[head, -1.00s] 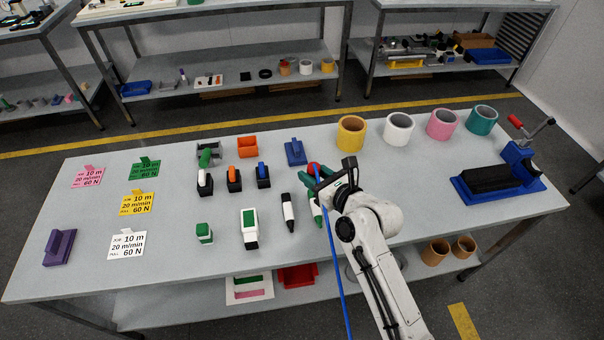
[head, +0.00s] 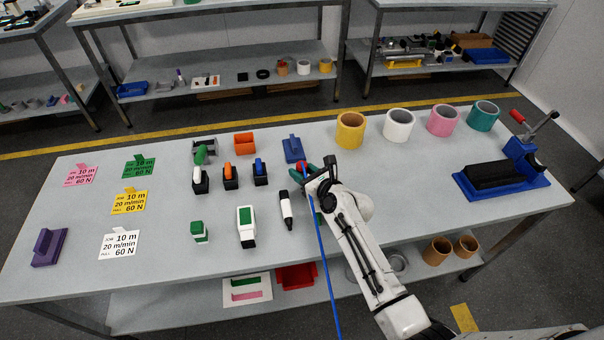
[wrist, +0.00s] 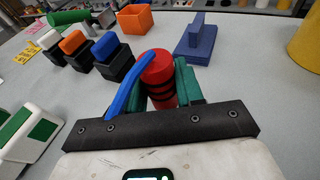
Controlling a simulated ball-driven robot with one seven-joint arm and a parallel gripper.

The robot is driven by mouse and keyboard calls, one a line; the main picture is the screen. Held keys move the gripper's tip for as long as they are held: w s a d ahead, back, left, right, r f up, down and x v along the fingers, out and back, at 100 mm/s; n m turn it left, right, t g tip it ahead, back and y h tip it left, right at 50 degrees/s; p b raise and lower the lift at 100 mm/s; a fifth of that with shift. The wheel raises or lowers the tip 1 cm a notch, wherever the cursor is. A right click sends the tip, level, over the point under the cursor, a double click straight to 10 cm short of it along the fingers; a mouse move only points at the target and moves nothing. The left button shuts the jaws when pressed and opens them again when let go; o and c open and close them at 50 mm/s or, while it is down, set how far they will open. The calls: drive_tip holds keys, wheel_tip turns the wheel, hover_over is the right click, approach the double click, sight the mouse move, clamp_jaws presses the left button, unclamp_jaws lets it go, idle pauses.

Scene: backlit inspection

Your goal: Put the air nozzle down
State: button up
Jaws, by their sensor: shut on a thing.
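The air nozzle (wrist: 160,68) is red with black bands, and a blue hose (wrist: 128,75) runs from it. In the wrist view it stands between the green fingers of my gripper (wrist: 160,88), which is shut on it. In the head view the red of the nozzle (head: 301,167) shows at my gripper (head: 308,173), over the table (head: 400,185) just in front of a blue block with an upright fin (head: 293,150). The blue hose (head: 323,255) trails down over the table's front edge. I cannot tell whether the nozzle touches the table; its lower end is hidden.
Black holders with white, orange and blue tops (head: 231,178) stand left of my gripper. A black-and-white marker (head: 286,210) lies close in front. An orange bin (head: 245,144) is behind left, a yellow roll (head: 350,130) behind right. Clear tabletop lies to the right.

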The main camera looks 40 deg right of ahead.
drive_tip(key=shift+f, duration=0.15)
drive_tip(key=o, duration=1.2)
drive_tip(key=shift+c, duration=0.2)
